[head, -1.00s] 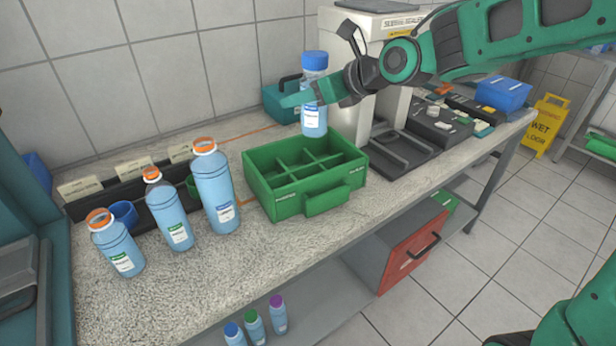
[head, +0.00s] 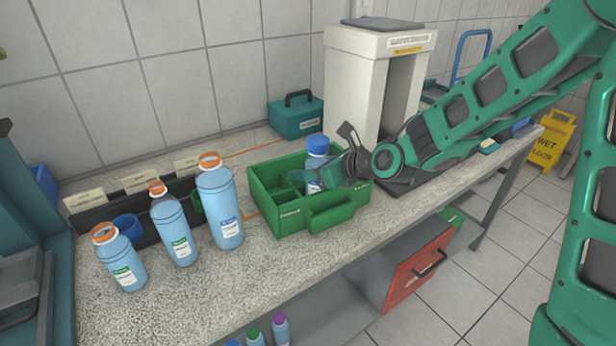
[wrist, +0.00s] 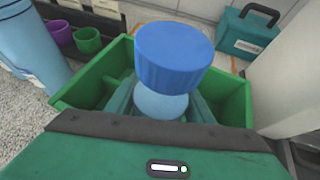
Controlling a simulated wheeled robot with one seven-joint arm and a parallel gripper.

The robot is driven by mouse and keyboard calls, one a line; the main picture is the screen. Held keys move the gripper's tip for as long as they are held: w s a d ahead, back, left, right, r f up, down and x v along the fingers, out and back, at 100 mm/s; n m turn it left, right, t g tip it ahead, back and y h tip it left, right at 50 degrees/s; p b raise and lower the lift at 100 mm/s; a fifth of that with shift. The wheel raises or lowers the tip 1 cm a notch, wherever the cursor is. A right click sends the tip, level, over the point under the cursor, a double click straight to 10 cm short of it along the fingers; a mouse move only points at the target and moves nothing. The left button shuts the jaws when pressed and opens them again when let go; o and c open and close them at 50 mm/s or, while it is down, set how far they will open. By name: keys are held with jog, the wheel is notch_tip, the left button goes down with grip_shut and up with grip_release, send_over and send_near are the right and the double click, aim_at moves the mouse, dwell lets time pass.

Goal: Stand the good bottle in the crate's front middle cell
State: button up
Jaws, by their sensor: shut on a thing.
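A clear bottle with a blue cap and pale blue contents (head: 317,161) is upright, its lower part inside the green divided crate (head: 282,222). My gripper (head: 322,178) is shut on this bottle, over the right part of the crate. The wrist view shows the blue cap (wrist: 174,56) close up, with the crate wall (wrist: 238,101) around it. The bottle's base and the cell under it are hidden by the gripper and the crate walls, so I cannot tell which cell it is in or whether it touches the floor.
Several orange-capped blue bottles, such as the tall one (head: 220,205), stand left of the crate. A teal case (head: 297,117) and a white machine (head: 372,80) stand behind the crate. Bare counter lies in front.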

jog(key=shift+f, duration=1.1)
jog(key=shift+f, duration=0.1)
jog(key=o, duration=1.3)
jog(key=shift+s+d+r, duration=0.25)
jog(key=shift+d+r, duration=0.1)
jog(key=v, duration=1.1)
